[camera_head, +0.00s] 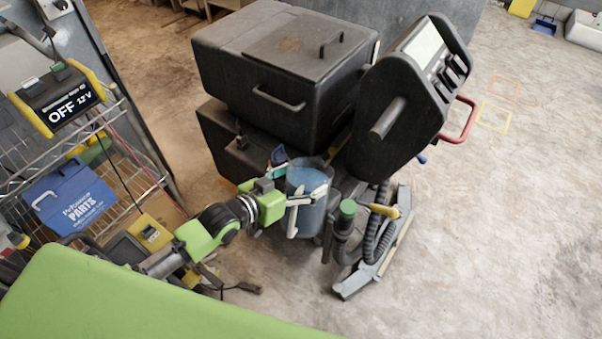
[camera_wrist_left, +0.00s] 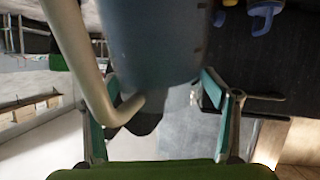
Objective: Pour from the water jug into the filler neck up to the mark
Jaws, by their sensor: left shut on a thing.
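The water jug (camera_head: 305,218) is a translucent blue vessel, roughly upright, in front of the black floor machine (camera_head: 285,65). My left gripper (camera_head: 312,203) is shut on it, with fingers on its sides. In the left wrist view the blue jug body (camera_wrist_left: 155,45) fills the upper middle, its pale curved handle (camera_wrist_left: 82,62) on the left. The mark and the water level cannot be made out. My right gripper is not in view.
The machine's control head (camera_head: 415,85) overhangs behind and right of the jug. A ribbed hose (camera_head: 378,238) and squeegee bar (camera_head: 375,265) lie low on the right. A wire shelf with a blue parts box (camera_head: 75,205) stands left. The floor at right is mostly clear.

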